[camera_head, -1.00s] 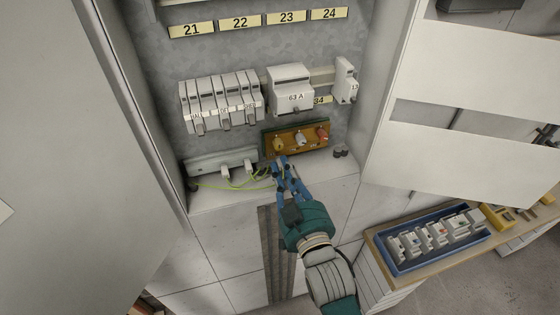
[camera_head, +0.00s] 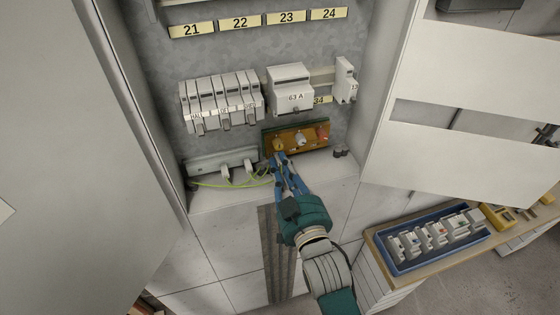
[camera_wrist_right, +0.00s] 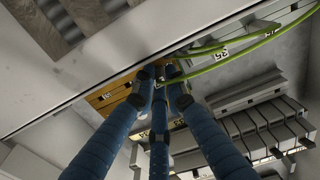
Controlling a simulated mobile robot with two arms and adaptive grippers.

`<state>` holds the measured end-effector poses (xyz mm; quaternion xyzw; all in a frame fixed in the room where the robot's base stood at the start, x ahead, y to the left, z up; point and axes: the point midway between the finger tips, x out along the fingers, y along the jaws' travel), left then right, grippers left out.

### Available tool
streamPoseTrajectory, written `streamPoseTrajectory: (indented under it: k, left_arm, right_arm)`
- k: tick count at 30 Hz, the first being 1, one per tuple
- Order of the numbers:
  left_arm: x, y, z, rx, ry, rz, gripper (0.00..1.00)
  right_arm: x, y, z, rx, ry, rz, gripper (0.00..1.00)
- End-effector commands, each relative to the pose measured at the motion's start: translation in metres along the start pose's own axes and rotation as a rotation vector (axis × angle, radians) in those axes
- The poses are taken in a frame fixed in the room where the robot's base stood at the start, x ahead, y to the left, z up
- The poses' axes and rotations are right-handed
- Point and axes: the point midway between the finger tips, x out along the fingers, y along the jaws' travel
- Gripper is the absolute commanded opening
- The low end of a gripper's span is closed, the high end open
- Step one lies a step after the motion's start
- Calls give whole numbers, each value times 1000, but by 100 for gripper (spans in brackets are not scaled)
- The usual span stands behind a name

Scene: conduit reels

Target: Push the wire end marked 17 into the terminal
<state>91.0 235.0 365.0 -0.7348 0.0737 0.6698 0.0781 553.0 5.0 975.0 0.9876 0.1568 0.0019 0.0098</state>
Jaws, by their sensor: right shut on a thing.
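My right gripper (camera_head: 280,160) is shut at the front of the wooden board, just below its yellow part. In the right wrist view, the blue fingers of my right gripper (camera_wrist_right: 160,84) come together, and a green-yellow wire (camera_wrist_right: 235,53) runs to their tips. I take the wire's end to be between the tips, but they hide it. No mark 17 is readable. The green-yellow wire (camera_head: 225,186) also shows in the head view, lying along the cabinet floor towards the gripper. A low white terminal strip (camera_head: 205,163) stands left of the fingertips. My left gripper is not in view.
The wooden board (camera_head: 312,141) carries yellow, white and red parts. White breakers (camera_head: 222,100) and a 63 A unit (camera_head: 290,88) sit above. Open cabinet doors stand at both sides. A blue tray (camera_head: 400,268) of devices lies on the bench at lower right.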

Motion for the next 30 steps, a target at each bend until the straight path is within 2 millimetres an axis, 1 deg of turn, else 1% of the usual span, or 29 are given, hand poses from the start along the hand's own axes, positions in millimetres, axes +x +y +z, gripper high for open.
streamPoseTrajectory:
  k: [4, 5, 7, 8, 16, 20, 23, 30]
  left_arm:
    - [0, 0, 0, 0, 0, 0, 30]
    - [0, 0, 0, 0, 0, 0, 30]
    - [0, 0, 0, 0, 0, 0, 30]
    - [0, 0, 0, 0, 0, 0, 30]
    - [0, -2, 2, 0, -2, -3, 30]
    - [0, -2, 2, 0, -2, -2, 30]
    - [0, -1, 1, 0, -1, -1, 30]
    - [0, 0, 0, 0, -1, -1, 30]
  right_arm:
    - [0, 0, 0, 0, 0, 0, 0]
    - [0, 0, 0, 0, 0, 0, 18]
    - [0, 0, 0, 0, 1, 0, 32]
    - [0, 0, 0, 0, 1, 0, 34]
    - [-1, 0, 0, 0, 0, 0, 34]
    - [-10, 0, 1, 0, -2, 0, 34]
    - [-26, 0, 2, 0, -4, 0, 34]
    - [-78, 0, 2, 0, -5, 0, 34]
